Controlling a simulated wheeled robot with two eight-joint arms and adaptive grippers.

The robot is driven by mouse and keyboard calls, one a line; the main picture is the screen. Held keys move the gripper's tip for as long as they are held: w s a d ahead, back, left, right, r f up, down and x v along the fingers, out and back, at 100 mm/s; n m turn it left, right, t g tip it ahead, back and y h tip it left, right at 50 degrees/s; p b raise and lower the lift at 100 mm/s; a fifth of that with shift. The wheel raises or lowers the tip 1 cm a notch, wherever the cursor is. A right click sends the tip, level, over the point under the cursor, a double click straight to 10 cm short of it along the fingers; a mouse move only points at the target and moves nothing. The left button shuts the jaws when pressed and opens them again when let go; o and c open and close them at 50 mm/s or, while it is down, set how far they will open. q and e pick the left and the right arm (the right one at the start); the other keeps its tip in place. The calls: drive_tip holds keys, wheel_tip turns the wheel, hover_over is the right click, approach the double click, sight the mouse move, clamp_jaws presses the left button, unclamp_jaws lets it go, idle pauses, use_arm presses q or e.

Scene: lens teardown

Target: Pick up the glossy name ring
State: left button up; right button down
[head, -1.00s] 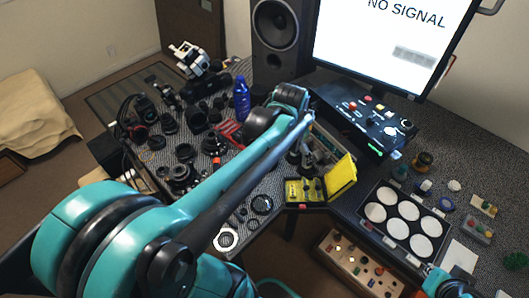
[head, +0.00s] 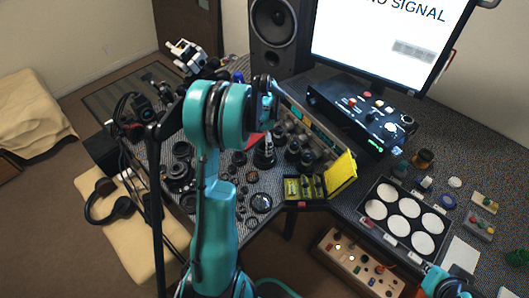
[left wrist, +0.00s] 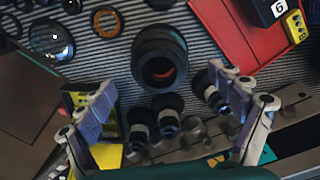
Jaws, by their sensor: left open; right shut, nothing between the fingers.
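A dark, shiny ring (head: 260,203) lies flat on the grey ribbed mat left of the yellow case; it seems to be the black ring with a bright glint (left wrist: 51,41) at the upper left of the left wrist view. I cannot read a name on it. My left gripper (head: 268,128) is open and empty above the mat, beyond that ring. In the left wrist view its fingers (left wrist: 166,112) are spread over a black lens barrel (left wrist: 160,58) and several small black lens parts. My right gripper (head: 436,277) is at the bottom right edge, shut and empty, mostly cut off.
An orange-rimmed ring (left wrist: 107,21) lies beside the dark ring. The open yellow case (head: 305,188) stands at the mat's right. A red tray (left wrist: 240,38) is at the upper right of the wrist view. My left arm hides part of the mat. A pad with white discs (head: 405,215) lies right.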

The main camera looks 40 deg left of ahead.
sight(264, 147)
use_arm(q)
wheel_tip(264, 147, down, 4)
drive_tip(key=shift+r+b, duration=0.1)
drive_tip(key=shift+b, duration=0.55)
drive_tip(key=shift+r, duration=0.15)
drive_tip(key=c, duration=1.2)
drive_tip(key=shift+c, duration=0.2)
